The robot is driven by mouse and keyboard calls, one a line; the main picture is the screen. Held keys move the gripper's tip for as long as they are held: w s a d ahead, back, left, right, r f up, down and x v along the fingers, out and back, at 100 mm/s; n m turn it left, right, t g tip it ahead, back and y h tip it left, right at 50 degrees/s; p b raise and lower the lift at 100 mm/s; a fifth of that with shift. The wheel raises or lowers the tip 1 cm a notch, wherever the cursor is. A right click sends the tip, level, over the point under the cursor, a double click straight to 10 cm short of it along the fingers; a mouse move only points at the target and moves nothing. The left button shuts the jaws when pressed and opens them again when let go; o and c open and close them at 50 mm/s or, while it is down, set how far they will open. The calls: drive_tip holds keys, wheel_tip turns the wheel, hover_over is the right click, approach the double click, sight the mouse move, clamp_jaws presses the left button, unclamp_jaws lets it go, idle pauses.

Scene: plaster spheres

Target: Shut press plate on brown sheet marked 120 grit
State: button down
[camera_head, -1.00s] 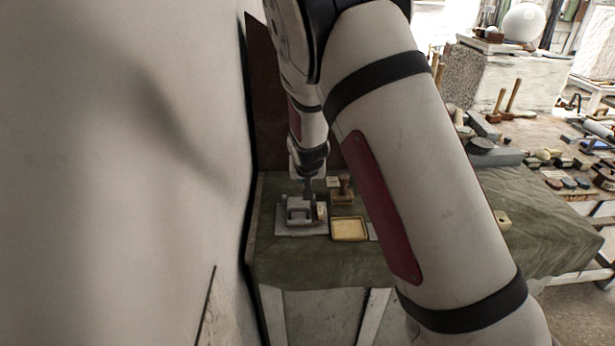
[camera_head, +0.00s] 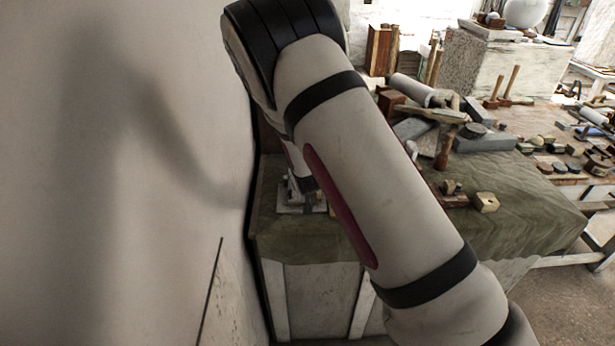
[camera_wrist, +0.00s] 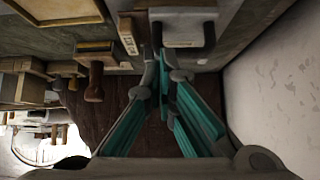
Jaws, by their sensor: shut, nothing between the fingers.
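A pale grey press (camera_head: 287,200) sits on the green-covered table near the wall, mostly hidden behind my arm in the head view. A small pale block with marks (camera_wrist: 128,38) stands beside the press. I cannot make out a brown sheet or read a 120 grit mark, and the plate's angle is unclear.
The wall (camera_head: 120,200) is close on the left. Stone blocks and mallets (camera_head: 445,145) crowd the table to the right.

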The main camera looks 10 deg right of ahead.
drive_tip(key=shift+s+f, duration=0.25)
drive_tip(key=shift+f, duration=0.2)
idle(0.4)
